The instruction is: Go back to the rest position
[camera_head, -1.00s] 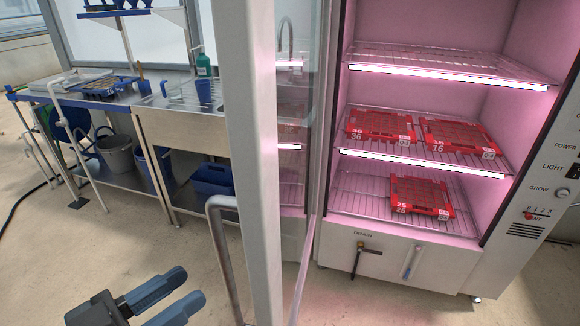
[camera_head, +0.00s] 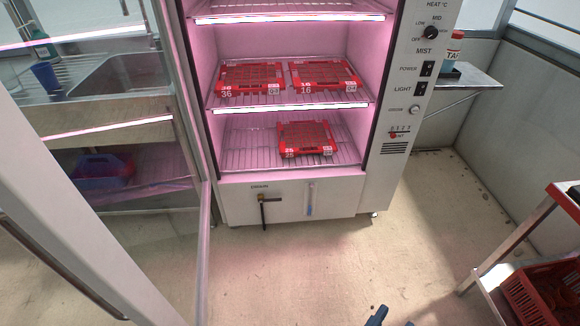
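Only the blue fingertips of my gripper (camera_head: 392,321) show, at the bottom edge of the head view. Two tips stand apart with floor between them, so it looks open and empty. The rest of the gripper and the arm are out of the picture. The lit growing cabinet (camera_head: 288,196) stands ahead, and its glass door (camera_head: 205,250) is swung open to the left. On the middle shelf lie two red trays, marked 36 (camera_head: 250,78) and 16 (camera_head: 325,75). A third red tray (camera_head: 306,138) lies on the lower shelf.
The floor (camera_head: 290,270) before the cabinet is clear. At right, a rack (camera_head: 520,235) holds a red crate (camera_head: 545,295). A side shelf (camera_head: 465,80) carries a bottle (camera_head: 453,50). A sink bench (camera_head: 110,85) shows through the door glass.

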